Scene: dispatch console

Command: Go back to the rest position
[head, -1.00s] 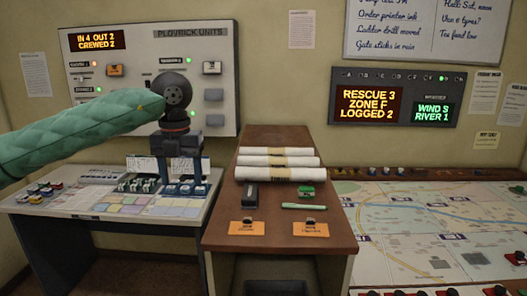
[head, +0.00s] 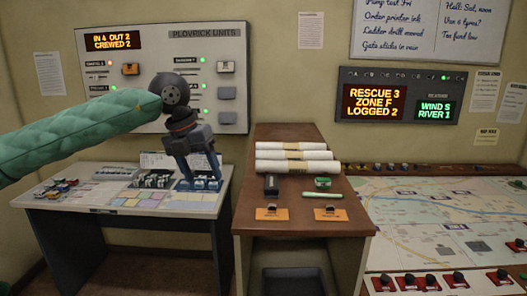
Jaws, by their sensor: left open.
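My left arm comes in from the left in a green quilted sleeve. My left gripper (head: 202,174) points down, slightly tilted, with its two fingers apart and nothing seen between them. I cannot tell how far above the desk the fingertips are. My right gripper is out of view.
A wooden cabinet (head: 290,222) stands right of the gripper, with paper rolls (head: 292,155), a green marker (head: 322,195) and two orange tags on top. A map table (head: 440,225) lies at right. The unit board (head: 240,75) hangs behind my arm.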

